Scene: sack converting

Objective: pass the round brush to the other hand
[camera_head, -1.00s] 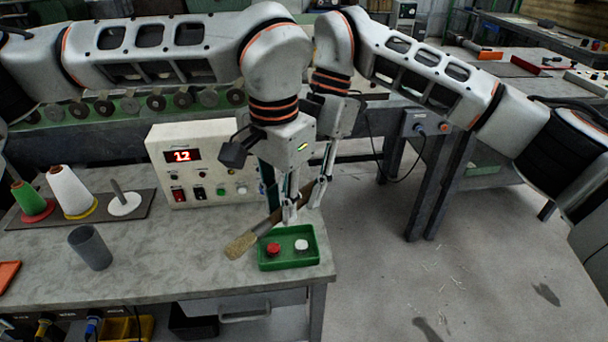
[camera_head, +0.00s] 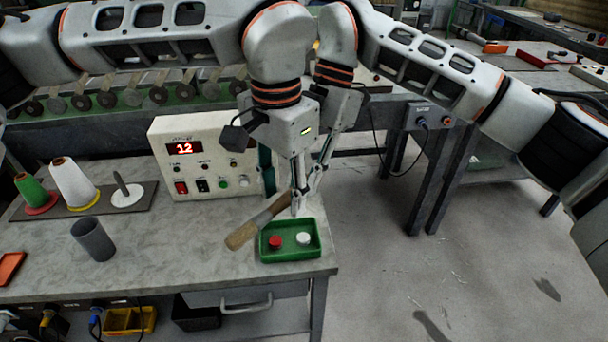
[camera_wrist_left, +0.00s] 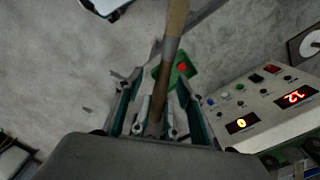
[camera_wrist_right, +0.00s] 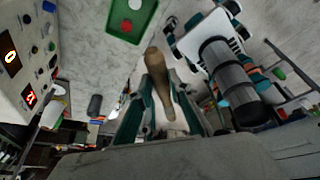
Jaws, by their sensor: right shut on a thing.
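The round brush (camera_head: 257,222) is held slanting above the worktop, its bristle end at lower left by the green tray. My right gripper (camera_head: 316,190), partly behind the left one, is shut on the brush; the right wrist view shows the brush (camera_wrist_right: 155,75) between its fingers. My left gripper (camera_head: 290,205) is close in front of it. In the left wrist view the brush (camera_wrist_left: 170,45) runs between the left fingers, which stand apart with gaps beside it. Part of the handle is hidden behind my left gripper in the head view.
A green tray (camera_head: 290,255) with a red and a white button lies under the grippers near the table's right edge. A control box (camera_head: 205,165) stands close behind at left. A grey cup (camera_head: 93,240) and thread cones (camera_head: 73,185) are farther left.

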